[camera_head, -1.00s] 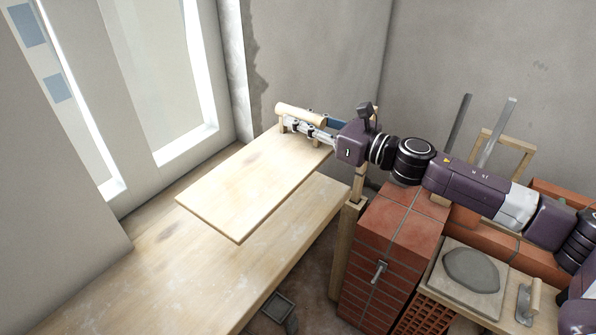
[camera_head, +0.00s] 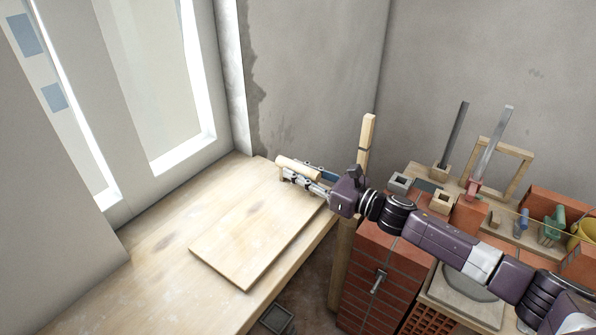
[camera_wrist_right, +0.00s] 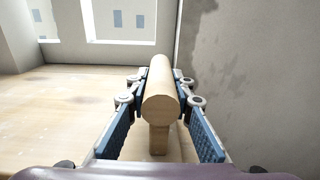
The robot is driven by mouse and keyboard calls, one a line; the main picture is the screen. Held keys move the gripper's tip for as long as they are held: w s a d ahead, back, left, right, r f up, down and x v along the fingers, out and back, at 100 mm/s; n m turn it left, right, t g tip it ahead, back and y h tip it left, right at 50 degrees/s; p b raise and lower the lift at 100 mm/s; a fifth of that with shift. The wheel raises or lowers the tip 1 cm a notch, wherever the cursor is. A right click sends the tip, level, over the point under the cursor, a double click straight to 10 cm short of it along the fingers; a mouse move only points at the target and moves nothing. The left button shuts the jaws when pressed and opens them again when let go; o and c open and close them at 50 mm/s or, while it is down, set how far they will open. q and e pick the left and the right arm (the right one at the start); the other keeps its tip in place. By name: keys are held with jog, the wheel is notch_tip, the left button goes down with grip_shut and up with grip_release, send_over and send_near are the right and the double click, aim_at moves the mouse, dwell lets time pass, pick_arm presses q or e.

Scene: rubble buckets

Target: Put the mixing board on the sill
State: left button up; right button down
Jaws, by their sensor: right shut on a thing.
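The mixing board (camera_head: 248,238) is a flat pale wooden rectangle with a round wooden handle (camera_head: 298,168) at its far end. In the head view it lies flat over the wooden sill (camera_head: 160,262), low and seemingly on it or just above; I cannot tell if it touches. My right gripper (camera_head: 300,173) is shut on the handle. In the right wrist view the handle (camera_wrist_right: 161,98) sits between the blue-padded fingers, with a wooden post below it. My left gripper is not in view.
The window (camera_head: 160,90) is behind the sill. A red brick stack (camera_head: 375,270) stands to the right, with a mortar board (camera_head: 470,295), a wooden frame (camera_head: 505,165) and tools. A wooden post (camera_head: 366,145) rises near my right gripper. Bare sill lies left of the board.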

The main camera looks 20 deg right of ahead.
jog(key=shift+f, duration=0.1)
jog(key=c, duration=1.7)
grip_release()
jog(key=shift+r, duration=0.2)
jog(key=b+v, duration=0.1)
jog(key=v, duration=0.2)
jog(key=b+v, duration=0.1)
jog(key=v, duration=0.2)
jog(key=b+v, duration=0.1)
jog(key=v, duration=0.3)
jog(key=shift+f, duration=0.25)
jog(key=shift+b+v, duration=0.4)
jog(key=shift+v, duration=0.6)
jog(key=shift+r, duration=0.2)
